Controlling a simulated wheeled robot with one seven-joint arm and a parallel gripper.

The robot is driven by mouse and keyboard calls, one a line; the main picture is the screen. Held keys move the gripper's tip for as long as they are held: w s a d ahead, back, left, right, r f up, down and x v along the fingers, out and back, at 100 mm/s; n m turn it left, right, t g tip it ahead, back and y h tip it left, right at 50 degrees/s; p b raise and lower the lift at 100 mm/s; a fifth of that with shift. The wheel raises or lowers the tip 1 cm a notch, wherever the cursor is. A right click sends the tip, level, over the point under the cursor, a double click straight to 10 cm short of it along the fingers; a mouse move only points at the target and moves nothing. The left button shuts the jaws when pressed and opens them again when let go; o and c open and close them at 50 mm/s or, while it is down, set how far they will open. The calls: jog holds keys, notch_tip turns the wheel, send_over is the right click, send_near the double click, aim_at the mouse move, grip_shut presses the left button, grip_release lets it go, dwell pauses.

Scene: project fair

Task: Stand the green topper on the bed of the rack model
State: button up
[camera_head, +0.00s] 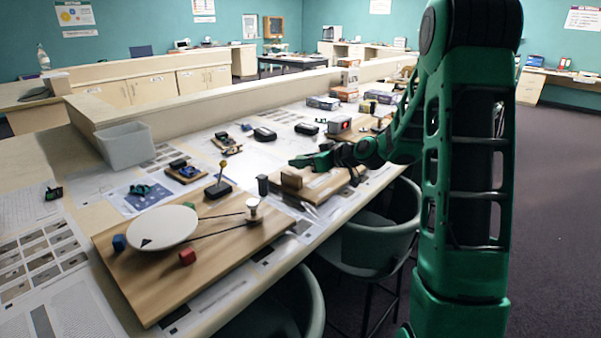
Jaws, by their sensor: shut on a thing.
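My gripper (312,160) is at the end of my green arm, low over a wooden board (316,190) in the middle of the long table. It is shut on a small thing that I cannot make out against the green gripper. The board carries an upright brown wooden block (291,178), just below the gripper in the picture. I cannot tell for sure which model is the rack model or where its bed is.
A dark cylinder (262,185) stands between the boards. A grey bin (125,146) is farther back. Chairs (373,235) line the near edge.

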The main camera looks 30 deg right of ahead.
jog(key=shift+f, duration=1.75)
jog(key=shift+f, duration=0.1)
jog(key=o, duration=0.7)
jog(key=shift+o, duration=0.2)
